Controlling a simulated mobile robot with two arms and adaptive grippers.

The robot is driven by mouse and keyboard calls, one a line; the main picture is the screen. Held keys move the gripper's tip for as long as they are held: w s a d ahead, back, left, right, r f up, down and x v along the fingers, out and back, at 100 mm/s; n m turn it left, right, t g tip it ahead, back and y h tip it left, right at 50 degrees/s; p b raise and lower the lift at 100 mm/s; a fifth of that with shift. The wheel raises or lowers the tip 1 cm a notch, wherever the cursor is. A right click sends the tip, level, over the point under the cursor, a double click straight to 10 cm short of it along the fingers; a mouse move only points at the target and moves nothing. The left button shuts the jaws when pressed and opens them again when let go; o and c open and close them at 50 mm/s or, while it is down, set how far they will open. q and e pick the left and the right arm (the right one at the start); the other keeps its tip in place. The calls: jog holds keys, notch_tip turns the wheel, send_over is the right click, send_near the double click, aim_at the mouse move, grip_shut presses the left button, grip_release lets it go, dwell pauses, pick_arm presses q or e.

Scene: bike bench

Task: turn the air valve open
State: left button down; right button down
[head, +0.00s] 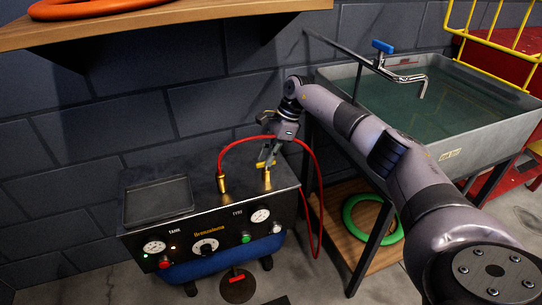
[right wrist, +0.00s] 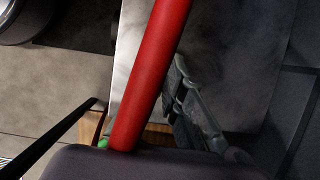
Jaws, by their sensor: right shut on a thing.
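The compressor (head: 205,214) is a dark box on a blue tank against the wall. The air valve (head: 267,178) is an upright brass fitting on the right of its top, with a yellow lever (head: 264,164). My right gripper (head: 270,157) comes down from above and is shut on the yellow lever. The fingertips hide part of the lever, so its exact angle is hard to tell. In the right wrist view a gripper finger (right wrist: 188,112) shows partly; the red hose covers the rest and the valve cannot be made out. My left gripper is not in view.
A red hose (head: 318,165) arches from a second brass fitting (head: 221,184) past my right gripper and hangs at the right. A water-filled sink (head: 335,85) stands to the right. A wooden shelf (head: 190,22) hangs above.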

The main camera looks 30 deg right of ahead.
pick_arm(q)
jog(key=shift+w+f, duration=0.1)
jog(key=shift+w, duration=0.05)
pick_arm(e)
jog(key=shift+s+a+f, duration=0.15)
jog(key=shift+a, duration=0.1)
jog(key=c, duration=1.7)
grip_release()
jog(key=shift+d, duration=0.1)
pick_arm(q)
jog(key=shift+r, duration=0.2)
pick_arm(e)
jog(key=shift+r, duration=0.3)
jog(key=shift+d+r, duration=0.2)
jog(key=shift+r, duration=0.15)
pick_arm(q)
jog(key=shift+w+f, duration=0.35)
pick_arm(e)
jog(key=v, duration=1.1)
jog(key=shift+s, duration=0.15)
